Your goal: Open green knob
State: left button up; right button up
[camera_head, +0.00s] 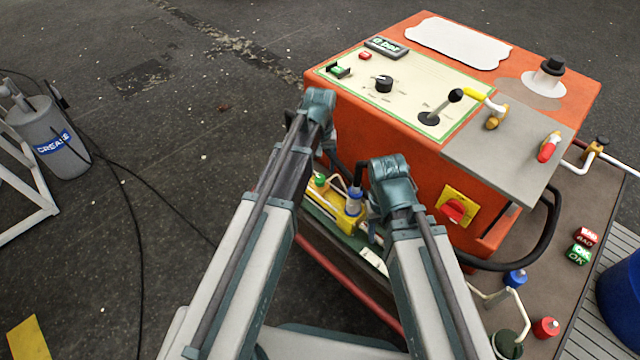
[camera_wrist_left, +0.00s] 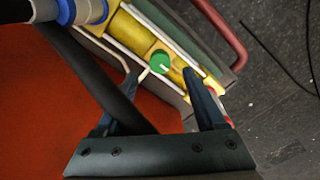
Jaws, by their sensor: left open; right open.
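The green knob (camera_wrist_left: 160,62) is round with a small white mark, on a yellow block (camera_wrist_left: 136,35) in the left wrist view. It also shows small in the head view (camera_head: 320,181), beside my left arm. My left gripper (camera_wrist_left: 150,86) is open. Its fingers lie to the left and right below the knob in the picture, with nothing seen held between them. Whether a finger touches anything cannot be told.
A black hose (camera_wrist_left: 112,80) passes close to the left finger. A blue-ringed fitting (camera_head: 354,201) stands beside the knob. The orange machine (camera_head: 415,165) with a red switch (camera_head: 453,211) is right behind.

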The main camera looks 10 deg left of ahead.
aim_at(320, 178)
pick_arm(q)
notch_tip(320, 178, down, 5)
jog(key=b, duration=0.4)
jog(key=shift+f, duration=0.15)
grip_shut()
